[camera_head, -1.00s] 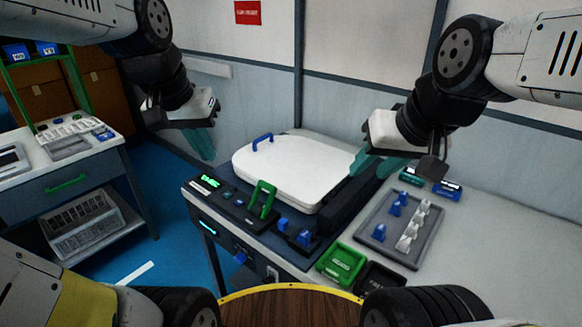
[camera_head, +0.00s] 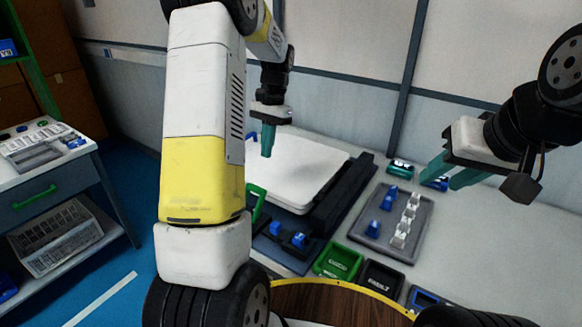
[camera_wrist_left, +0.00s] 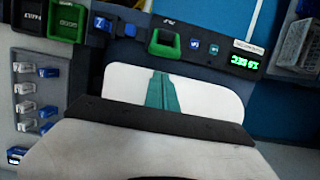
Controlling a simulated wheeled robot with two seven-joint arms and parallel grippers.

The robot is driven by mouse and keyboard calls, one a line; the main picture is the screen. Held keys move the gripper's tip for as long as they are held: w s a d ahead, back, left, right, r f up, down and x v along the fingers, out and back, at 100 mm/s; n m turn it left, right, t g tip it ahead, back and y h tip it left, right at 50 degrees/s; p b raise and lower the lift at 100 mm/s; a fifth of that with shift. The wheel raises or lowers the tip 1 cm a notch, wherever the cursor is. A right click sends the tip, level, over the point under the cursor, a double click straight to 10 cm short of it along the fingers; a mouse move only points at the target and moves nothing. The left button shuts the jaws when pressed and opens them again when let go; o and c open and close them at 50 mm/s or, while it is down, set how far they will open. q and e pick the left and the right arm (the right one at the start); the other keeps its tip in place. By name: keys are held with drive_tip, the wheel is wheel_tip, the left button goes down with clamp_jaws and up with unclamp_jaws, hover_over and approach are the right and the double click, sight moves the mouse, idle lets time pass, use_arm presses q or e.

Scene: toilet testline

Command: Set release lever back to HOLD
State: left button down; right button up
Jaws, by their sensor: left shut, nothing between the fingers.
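The dark test console carries a green loop handle (camera_head: 257,200), partly hidden behind my left arm, and blue levers (camera_head: 274,228) (camera_head: 299,240) beside it. In the left wrist view the green handle (camera_wrist_left: 163,45) and a blue lever (camera_wrist_left: 101,24) show near the top. I cannot tell which is the release lever or read its position. My left gripper (camera_head: 268,154) is shut and empty, pointing down above the white toilet lid (camera_head: 308,165); its teal fingers (camera_wrist_left: 161,92) show over the lid. My right gripper (camera_head: 447,177) is open and empty, right of the console.
A grey tray (camera_head: 418,245) with blue and white parts lies right of the console. A green bin (camera_head: 338,262) and a black bin (camera_head: 380,279) stand in front. A dark bar (camera_head: 340,200) runs along the lid's right side. A side bench (camera_head: 60,185) stands left.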

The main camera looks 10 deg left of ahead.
use_arm(q)
drive_tip(key=shift+w+d+f, duration=0.1)
drive_tip(key=shift+w+f, duration=0.15)
drive_tip(key=shift+f, duration=0.05)
drive_tip(key=x, duration=1)
drive_tip(key=shift+s+r, duration=0.1)
